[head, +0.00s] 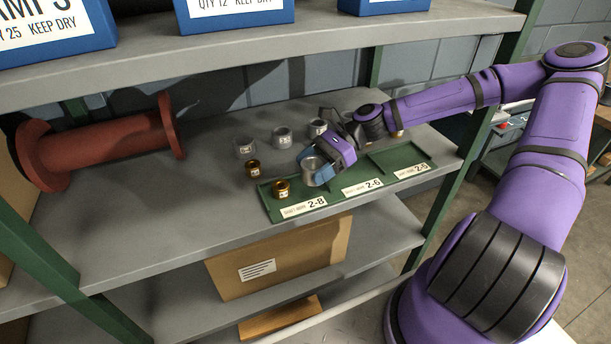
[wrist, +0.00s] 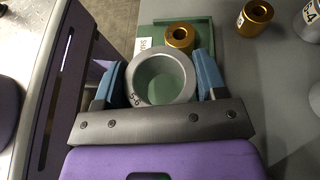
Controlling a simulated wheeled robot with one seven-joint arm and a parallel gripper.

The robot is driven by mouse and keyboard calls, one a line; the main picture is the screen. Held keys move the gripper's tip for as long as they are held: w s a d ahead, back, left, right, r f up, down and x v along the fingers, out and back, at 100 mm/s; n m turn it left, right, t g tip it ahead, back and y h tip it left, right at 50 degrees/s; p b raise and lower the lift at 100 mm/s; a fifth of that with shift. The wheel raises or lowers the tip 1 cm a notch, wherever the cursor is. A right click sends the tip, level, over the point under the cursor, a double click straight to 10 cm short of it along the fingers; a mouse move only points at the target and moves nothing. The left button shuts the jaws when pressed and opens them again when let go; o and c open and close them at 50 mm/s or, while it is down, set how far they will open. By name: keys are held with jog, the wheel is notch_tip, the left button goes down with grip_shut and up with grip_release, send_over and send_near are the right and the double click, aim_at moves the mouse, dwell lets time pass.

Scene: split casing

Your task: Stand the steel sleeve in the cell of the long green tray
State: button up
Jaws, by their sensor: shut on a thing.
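My gripper (head: 319,173) is shut on a grey steel sleeve (head: 312,163), with a blue finger on each side. In the wrist view the sleeve (wrist: 162,78) is upright between the fingers, and green floor shows through its bore. The long green tray (head: 268,207) lies at the shelf's front edge, with front labels reading 2-8, 2-6 and one less clear. The gripper is over the tray's left half. I cannot tell whether the sleeve touches the tray. A brass sleeve (head: 281,188) stands in the tray's left cell; it also shows in the wrist view (wrist: 179,38).
Another brass sleeve (head: 253,168) stands on the shelf behind the tray. Grey sleeves (head: 245,149) (head: 282,137) (head: 317,127) stand farther back. A red flanged pipe (head: 100,145) lies at the left. The upper shelf (head: 300,60) overhangs. The shelf's left front is clear.

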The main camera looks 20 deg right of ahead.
aim_at(306, 187)
jog(key=shift+w+a+f, duration=0.2)
jog(key=shift+w+a, duration=0.5)
jog(key=shift+a, duration=0.05)
jog(key=shift+f, duration=1.65)
jog(key=o, duration=1.3)
jog(key=shift+f, duration=0.1)
jog(key=v, duration=1.2)
jog(key=shift+d, duration=0.1)
